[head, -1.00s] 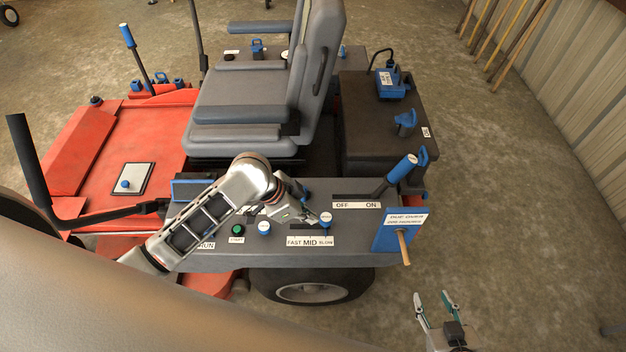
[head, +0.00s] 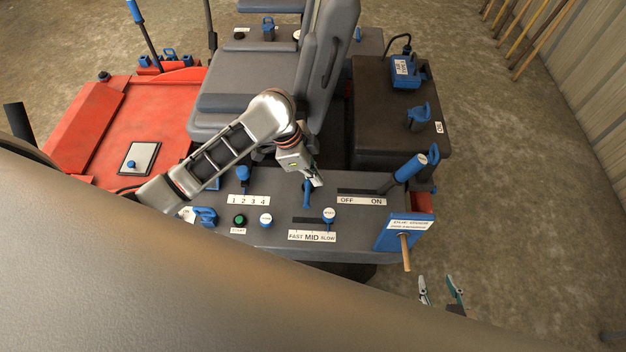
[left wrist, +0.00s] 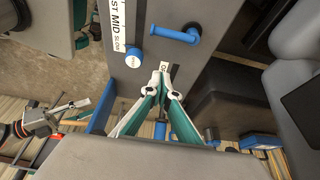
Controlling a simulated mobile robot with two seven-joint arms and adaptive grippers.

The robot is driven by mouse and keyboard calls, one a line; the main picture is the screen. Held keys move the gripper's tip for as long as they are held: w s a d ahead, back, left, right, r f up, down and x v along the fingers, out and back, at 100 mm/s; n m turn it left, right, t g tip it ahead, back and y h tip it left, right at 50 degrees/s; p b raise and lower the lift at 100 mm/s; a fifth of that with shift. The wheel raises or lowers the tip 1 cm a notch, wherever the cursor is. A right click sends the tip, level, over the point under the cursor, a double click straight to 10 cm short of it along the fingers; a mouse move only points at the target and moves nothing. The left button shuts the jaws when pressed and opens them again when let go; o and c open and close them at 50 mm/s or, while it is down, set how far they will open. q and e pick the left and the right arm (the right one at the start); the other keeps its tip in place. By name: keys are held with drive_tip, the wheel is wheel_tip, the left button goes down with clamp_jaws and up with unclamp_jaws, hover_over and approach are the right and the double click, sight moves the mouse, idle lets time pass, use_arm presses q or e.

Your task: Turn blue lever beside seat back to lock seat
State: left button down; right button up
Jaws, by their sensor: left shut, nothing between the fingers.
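The blue lever (head: 307,193) stands on the grey side console (head: 280,235), close beside the seat back (head: 327,70). In the left wrist view the lever (left wrist: 180,34) shows as a bent blue handle on a round pivot. My left gripper (head: 318,181) is shut and empty, just above the console at the lever's right. In the left wrist view its closed fingertips (left wrist: 163,68) are a little apart from the lever. My right gripper (head: 439,284) is open and empty, low at the right, off the console.
A large blue-gripped lever (head: 408,168) stands by the OFF/ON label. A black box (head: 385,130) with blue fittings lies behind the seat. Open floor (head: 500,190) lies to the right.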

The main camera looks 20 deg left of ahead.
use_arm(q)
hover_over(312, 203)
drive_tip(key=d, duration=0.4)
drive_tip(key=f, duration=0.8)
drive_tip(key=shift+w, duration=0.4)
drive_tip(key=a, duration=0.2)
drive_tip(key=s+a, duration=0.1)
drive_tip(key=shift+a+f, duration=0.25)
drive_tip(key=shift+a, duration=0.25)
drive_tip(key=shift+w, duration=0.15)
